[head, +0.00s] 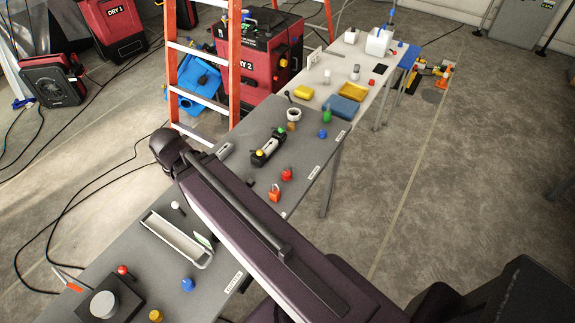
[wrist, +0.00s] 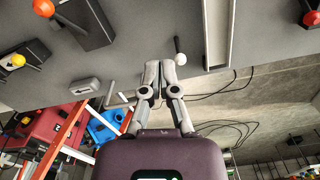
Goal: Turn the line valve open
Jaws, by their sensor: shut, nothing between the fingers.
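My gripper (wrist: 160,72) is shut and empty in the wrist view, its fingertips together over the grey tabletop. In the head view its fingers are hidden behind my arm. A small white ball on a short dark stem (wrist: 183,60) lies just right of the fingertips, with no clear contact; it also shows in the head view (head: 178,206). No part is plainly labelled as the line valve, and I cannot tell which it is. A black box with a pale round dial (head: 104,304) and a red knob (head: 122,270) stands at the near left of the table.
A white tray (head: 152,222) lies beside the white ball. An orange ladder (head: 234,60) and red dryer (head: 262,70) stand beyond the table edge.

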